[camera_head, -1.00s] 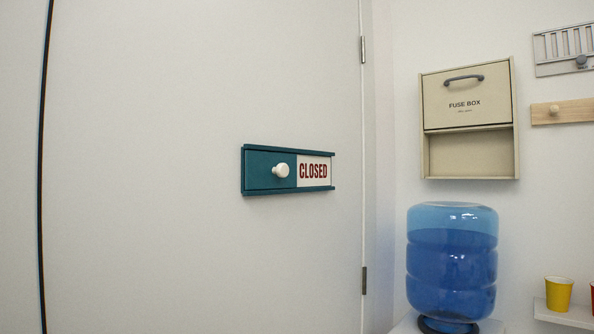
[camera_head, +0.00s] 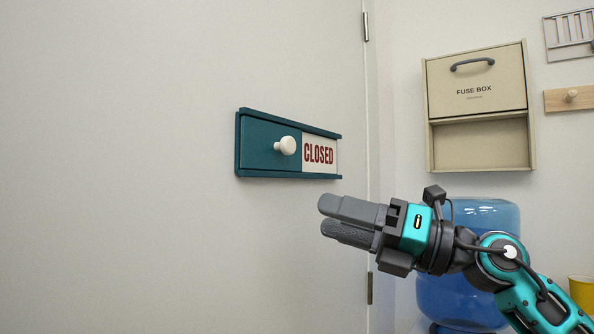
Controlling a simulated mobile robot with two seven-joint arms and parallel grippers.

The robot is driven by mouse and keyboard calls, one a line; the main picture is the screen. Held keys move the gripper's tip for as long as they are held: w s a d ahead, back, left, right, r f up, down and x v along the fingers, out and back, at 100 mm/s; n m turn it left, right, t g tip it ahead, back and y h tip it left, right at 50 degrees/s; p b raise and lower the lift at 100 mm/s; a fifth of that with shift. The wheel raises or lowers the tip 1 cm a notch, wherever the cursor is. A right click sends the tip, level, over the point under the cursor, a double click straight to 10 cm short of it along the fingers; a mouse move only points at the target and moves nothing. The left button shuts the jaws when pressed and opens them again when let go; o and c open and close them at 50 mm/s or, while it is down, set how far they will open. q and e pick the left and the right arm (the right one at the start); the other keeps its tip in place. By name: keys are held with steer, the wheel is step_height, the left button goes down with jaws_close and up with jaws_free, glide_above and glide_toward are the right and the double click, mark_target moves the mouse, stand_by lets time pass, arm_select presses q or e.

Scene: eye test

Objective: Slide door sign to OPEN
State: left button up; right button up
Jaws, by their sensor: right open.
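The door sign (camera_head: 288,145) is a teal frame on the white door, with a teal sliding cover (camera_head: 258,148) over its left part. A round white knob (camera_head: 286,145) sits on the cover. The white panel at the right end reads CLOSED (camera_head: 319,153) in red. My right gripper (camera_head: 332,220) is open and empty, below the right end of the sign and apart from it. Its two grey fingers point left. My left gripper is not in view.
The fuse box (camera_head: 476,90) hangs on the wall at right, above a blue water bottle (camera_head: 482,215) that my right arm partly covers. A wooden peg rail (camera_head: 556,100) and yellow cup (camera_head: 582,292) are at far right. The door (camera_head: 140,170) left of the sign is clear.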

mark_target(291, 143)
steer(key=s+d+r+n+t+h+b, duration=0.15)
steer(key=d+r+n+t+h, duration=0.3)
steer(key=r, duration=0.65)
steer(key=shift+m+g+h, duration=0.25)
steer(key=shift+m+g, duration=0.1)
steer(key=p+x, duration=0.2)
steer(key=x, duration=1)
steer(key=shift+w+a, duration=0.15)
steer(key=shift+a, duration=0.25)
jaws_close()
